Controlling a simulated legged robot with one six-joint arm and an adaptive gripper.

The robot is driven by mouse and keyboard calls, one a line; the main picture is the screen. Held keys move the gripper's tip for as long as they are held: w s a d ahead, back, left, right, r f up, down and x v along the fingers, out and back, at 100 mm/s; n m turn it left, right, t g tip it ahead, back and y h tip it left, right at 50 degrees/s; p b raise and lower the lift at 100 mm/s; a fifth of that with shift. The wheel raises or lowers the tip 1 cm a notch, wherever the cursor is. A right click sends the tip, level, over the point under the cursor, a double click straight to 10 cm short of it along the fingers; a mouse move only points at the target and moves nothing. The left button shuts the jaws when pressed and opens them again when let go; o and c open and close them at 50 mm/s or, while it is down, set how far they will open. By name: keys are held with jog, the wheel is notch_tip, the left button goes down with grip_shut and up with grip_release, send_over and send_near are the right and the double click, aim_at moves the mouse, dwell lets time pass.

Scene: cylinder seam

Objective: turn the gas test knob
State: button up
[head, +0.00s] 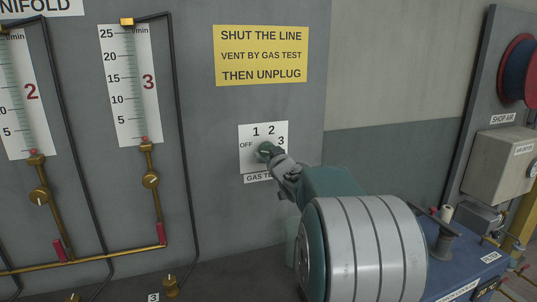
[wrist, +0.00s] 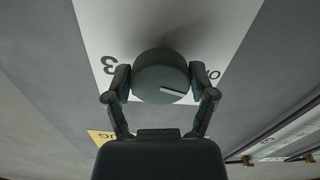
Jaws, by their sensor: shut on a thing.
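The gas test knob (head: 264,149) is round and dark green, on a white dial plate (head: 246,132) marked OFF, 1, 2 and 3. My gripper (head: 273,156) reaches it from the lower right. In the wrist view, my gripper (wrist: 161,82) is shut on the knob (wrist: 158,68), one finger on each side. A short white mark shows on the knob's face, toward the OFF side of the wrist view. The exact setting is unclear. My arm hides part of the GAS TEST label (head: 256,179).
A yellow sign (head: 261,55) is above the dial. Flow gauges (head: 128,100) with brass valves and pipes (head: 110,258) stand to the left. The wall right of the dial is bare.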

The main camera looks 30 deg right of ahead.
jog(key=m, duration=0.4)
jog(key=shift+a+m, duration=0.1)
jog(key=shift+m, duration=2.6)
jog(key=o, duration=1)
jog(key=shift+w, duration=0.1)
jog(key=shift+o, duration=0.2)
